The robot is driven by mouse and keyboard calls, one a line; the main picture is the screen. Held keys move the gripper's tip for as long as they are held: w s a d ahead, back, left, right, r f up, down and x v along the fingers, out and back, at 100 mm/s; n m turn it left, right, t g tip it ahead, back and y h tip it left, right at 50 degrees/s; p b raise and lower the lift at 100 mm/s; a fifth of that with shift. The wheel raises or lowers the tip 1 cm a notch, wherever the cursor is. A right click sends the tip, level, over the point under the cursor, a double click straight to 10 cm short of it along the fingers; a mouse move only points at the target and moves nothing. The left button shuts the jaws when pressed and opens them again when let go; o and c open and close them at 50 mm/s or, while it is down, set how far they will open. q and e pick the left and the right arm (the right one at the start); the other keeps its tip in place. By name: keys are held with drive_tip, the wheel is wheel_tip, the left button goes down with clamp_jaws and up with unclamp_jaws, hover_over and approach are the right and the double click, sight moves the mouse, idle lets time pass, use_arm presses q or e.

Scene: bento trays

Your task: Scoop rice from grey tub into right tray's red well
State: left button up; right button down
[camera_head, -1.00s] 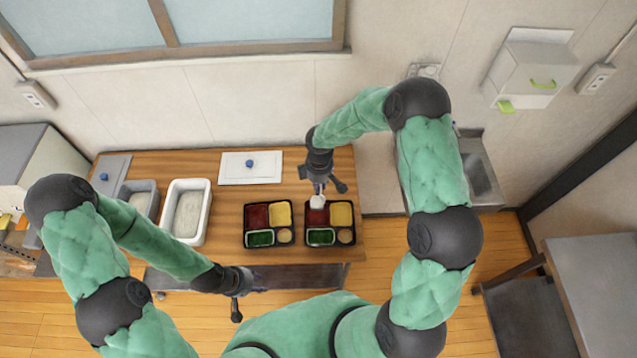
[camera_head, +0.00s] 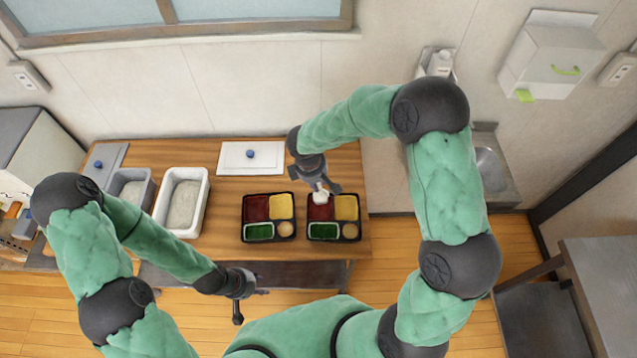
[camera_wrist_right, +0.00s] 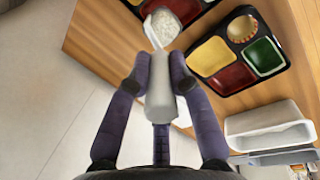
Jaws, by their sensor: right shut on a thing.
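My right gripper (camera_head: 318,186) is shut on the light handle of a scoop (camera_wrist_right: 160,108). In the right wrist view the scoop's bowl holds white rice (camera_wrist_right: 162,28). The bowl is at the upper edge of the right tray's red well (camera_head: 319,213) and partly covers it; whether it touches the tray is unclear. The right tray (camera_head: 334,241) has red, yellow and green wells and a small round tan item. The grey tub (camera_head: 149,199) stands on the left of the table, with pale contents. My left gripper (camera_head: 250,303) is open and empty in front of the table.
A white tub (camera_head: 204,195) of pale contents stands beside the grey tub. A similar left tray (camera_head: 269,241) sits close beside the right tray. A white lid (camera_head: 235,170) with a blue knob lies behind it, and a grey lid (camera_head: 112,152) lies at the far left.

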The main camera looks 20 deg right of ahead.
drive_tip(key=s+a+f+t+h+b, duration=0.1)
drive_tip(key=a+f+t+h+b, duration=0.1)
drive_tip(key=b, duration=0.6)
drive_tip(key=s+a+f+t+h+b, duration=0.2)
drive_tip(key=a+f+h+b, duration=0.2)
drive_tip(key=b, duration=0.4)
drive_tip(key=s+a+f+t+h+b, duration=0.2)
drive_tip(key=a+f+h+b, duration=0.1)
drive_tip(key=b, duration=0.5)
drive_tip(key=shift+f+h, duration=0.5)
drive_tip(key=shift+h, duration=0.4)
idle(0.9)
drive_tip(key=shift+r+p, duration=1.75)
drive_tip(key=shift+r, duration=0.75)
